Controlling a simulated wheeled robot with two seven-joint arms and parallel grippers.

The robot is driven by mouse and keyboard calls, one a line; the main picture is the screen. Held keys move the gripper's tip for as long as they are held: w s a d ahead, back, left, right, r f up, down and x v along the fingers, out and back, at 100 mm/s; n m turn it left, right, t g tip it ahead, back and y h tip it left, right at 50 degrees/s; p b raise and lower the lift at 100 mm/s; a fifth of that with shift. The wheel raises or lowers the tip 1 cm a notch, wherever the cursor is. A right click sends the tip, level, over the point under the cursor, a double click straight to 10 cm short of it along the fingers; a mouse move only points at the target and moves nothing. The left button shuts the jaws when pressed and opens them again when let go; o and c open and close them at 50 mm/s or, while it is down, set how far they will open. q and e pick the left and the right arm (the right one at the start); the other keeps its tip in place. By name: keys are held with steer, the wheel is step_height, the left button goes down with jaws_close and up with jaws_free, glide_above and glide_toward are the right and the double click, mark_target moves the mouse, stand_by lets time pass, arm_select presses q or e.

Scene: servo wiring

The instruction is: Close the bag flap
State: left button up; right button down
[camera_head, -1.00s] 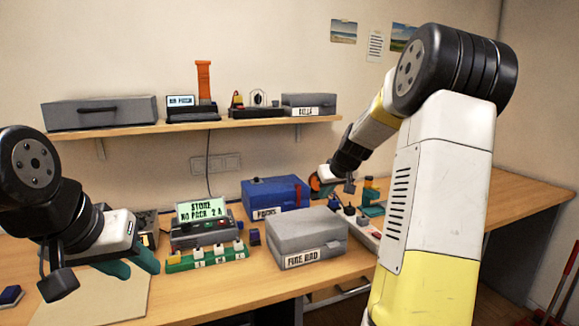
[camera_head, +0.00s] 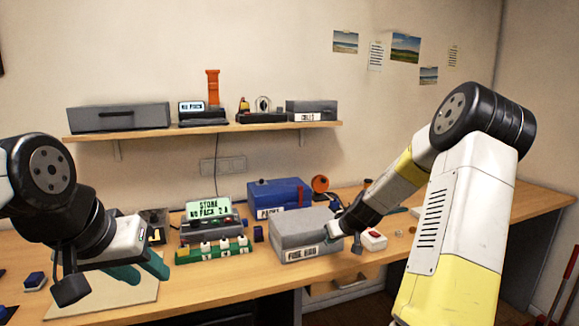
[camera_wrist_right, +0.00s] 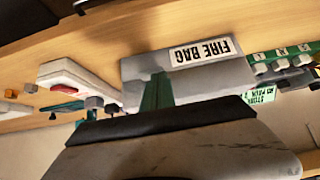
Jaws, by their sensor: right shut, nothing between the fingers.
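The grey fire bag (camera_head: 298,236) stands on the bench, its "FIRE BAG" label facing front. Its top looks closed or nearly so; I cannot tell exactly how the flap lies. In the right wrist view the bag (camera_wrist_right: 205,75) appears upside down, with the label up. My right gripper (camera_head: 338,228) is at the bag's right side; its green fingers (camera_wrist_right: 156,92) are shut and empty, overlapping the bag in view. Contact is unclear. My left gripper (camera_head: 143,268) hangs over the pale mat at the left, its two green fingers apart and empty.
A blue "PACKS" box (camera_head: 278,193) stands behind the bag. A tester with a lit green screen (camera_head: 208,209) and a green strip of blocks (camera_head: 212,250) stand left of it. A white-and-red device (camera_head: 373,240) lies to the right. The front bench is clear.

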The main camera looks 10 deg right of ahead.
step_height(320, 180, down, 2)
steer(key=shift+s+f, duration=0.1)
steer(key=shift+s, duration=0.05)
steer(key=shift+s+f, duration=0.25)
steer(key=shift+f, duration=0.2)
steer(key=shift+s+f, duration=0.2)
steer(key=shift+f, duration=0.25)
step_height(320, 180, up, 5)
steer(key=s+d+f, duration=0.1)
steer(key=s+f, duration=0.2)
steer(key=s, duration=0.5)
steer(key=s+a+r, duration=0.5)
steer(key=s+r, duration=0.2)
steer(key=s, duration=0.1)
steer(key=s+a+r+g, duration=0.1)
steer(key=s+a+r, duration=0.5)
steer(key=s, duration=0.3)
steer(key=s+a+r+m+g+y, duration=0.1)
steer(key=s+a+r, duration=0.4)
steer(key=s+r, duration=0.3)
steer(key=shift+s+a, duration=0.25)
steer(key=shift+a, duration=0.1)
